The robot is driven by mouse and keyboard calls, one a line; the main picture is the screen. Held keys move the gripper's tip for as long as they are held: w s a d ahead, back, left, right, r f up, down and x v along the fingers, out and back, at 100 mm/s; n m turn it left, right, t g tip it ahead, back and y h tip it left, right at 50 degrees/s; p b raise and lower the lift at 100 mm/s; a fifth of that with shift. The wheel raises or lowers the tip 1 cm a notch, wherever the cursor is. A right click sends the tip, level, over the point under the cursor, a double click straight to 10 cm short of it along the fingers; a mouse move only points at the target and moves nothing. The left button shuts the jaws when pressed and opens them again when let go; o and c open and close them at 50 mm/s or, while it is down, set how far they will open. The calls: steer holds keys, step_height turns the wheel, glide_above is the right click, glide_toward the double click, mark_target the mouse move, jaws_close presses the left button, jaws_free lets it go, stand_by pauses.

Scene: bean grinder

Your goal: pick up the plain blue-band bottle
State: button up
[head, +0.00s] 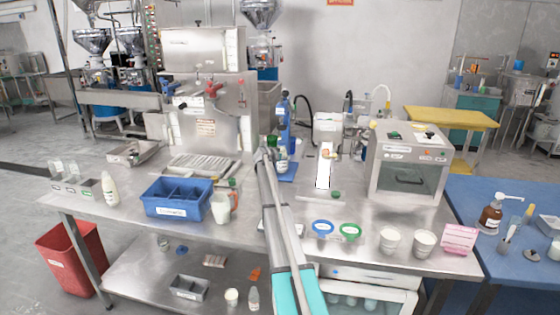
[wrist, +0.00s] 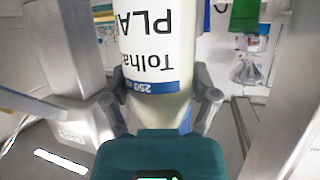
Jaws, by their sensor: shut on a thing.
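In the wrist view, a pale bottle with a printed label and a blue band (wrist: 155,86) stands between the fingers of my gripper (wrist: 163,103). The fingers press on it from both sides, and the lettering appears upside down. Its top and bottom ends are not clearly visible. In the head view, my gripper (head: 266,152) is at the far end of my arm, above the middle of the steel table, in front of the blue stand (head: 287,130). My arm hides most of the held bottle there.
A blue divided bin (head: 178,213) and a white jug (head: 220,208) stand left of my arm. Blue and green rings (head: 323,227), cups (head: 390,240) and a steel box machine (head: 408,180) are to the right.

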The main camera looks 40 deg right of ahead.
mark_target(282, 150)
steer(key=shift+r, duration=0.2)
step_height(282, 150, up, 3)
steer(key=p, duration=0.3)
steer(key=shift+f, duration=0.1)
steer(key=s+a, duration=0.3)
steer(key=a, duration=0.5)
steer(key=s+a, duration=0.4)
steer(key=a, duration=0.4)
steer(key=shift+s+a, duration=0.2)
